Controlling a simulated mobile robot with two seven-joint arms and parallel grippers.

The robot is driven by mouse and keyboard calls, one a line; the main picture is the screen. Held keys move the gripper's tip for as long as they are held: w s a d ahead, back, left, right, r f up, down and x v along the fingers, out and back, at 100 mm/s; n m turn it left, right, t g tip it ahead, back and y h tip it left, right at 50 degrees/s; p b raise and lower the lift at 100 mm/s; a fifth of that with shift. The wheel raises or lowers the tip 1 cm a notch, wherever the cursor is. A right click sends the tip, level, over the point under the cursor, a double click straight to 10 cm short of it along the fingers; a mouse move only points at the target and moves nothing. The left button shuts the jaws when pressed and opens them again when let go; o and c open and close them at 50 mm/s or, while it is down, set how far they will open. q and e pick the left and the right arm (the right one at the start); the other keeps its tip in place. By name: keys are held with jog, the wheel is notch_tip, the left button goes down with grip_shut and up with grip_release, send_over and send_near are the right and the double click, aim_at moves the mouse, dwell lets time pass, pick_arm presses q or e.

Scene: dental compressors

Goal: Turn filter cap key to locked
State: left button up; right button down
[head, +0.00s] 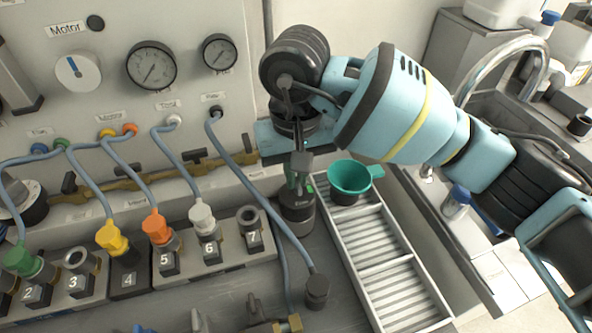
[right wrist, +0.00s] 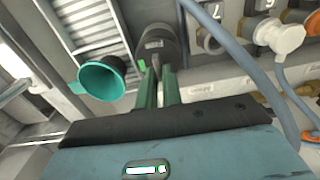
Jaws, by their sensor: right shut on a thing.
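My right gripper (head: 299,180) reaches down from the upper right onto the top of a dark round filter cap (head: 298,216), which stands upright on the grey bench. In the right wrist view its two green fingers (right wrist: 157,76) are close together at the dark labelled cap (right wrist: 156,44). They are shut on the filter cap key, which is mostly hidden between them. A small bright green mark shows beside the fingers on the cap. I cannot read whether the key stands at locked. My left gripper is not in view.
A teal funnel cup (head: 350,177) stands close right of the cap, over a ribbed grey tray (head: 388,270). Numbered sockets with coloured plugs (head: 157,228) and blue-grey hoses (head: 250,182) lie to the left. A gauge panel (head: 185,88) rises behind. A sink tap (head: 505,60) is at right.

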jog(key=shift+m, duration=0.3)
jog(key=m, duration=0.4)
jog(key=shift+d, duration=0.15)
jog(key=m+p, duration=0.1)
jog(key=m, duration=0.4)
jog(key=shift+d, duration=0.1)
dwell(1.0)
jog(key=c, duration=1.5)
grip_release()
jog(key=shift+c, duration=0.2)
notch_tip(320, 180, up, 8)
jog(key=shift+f, duration=0.1)
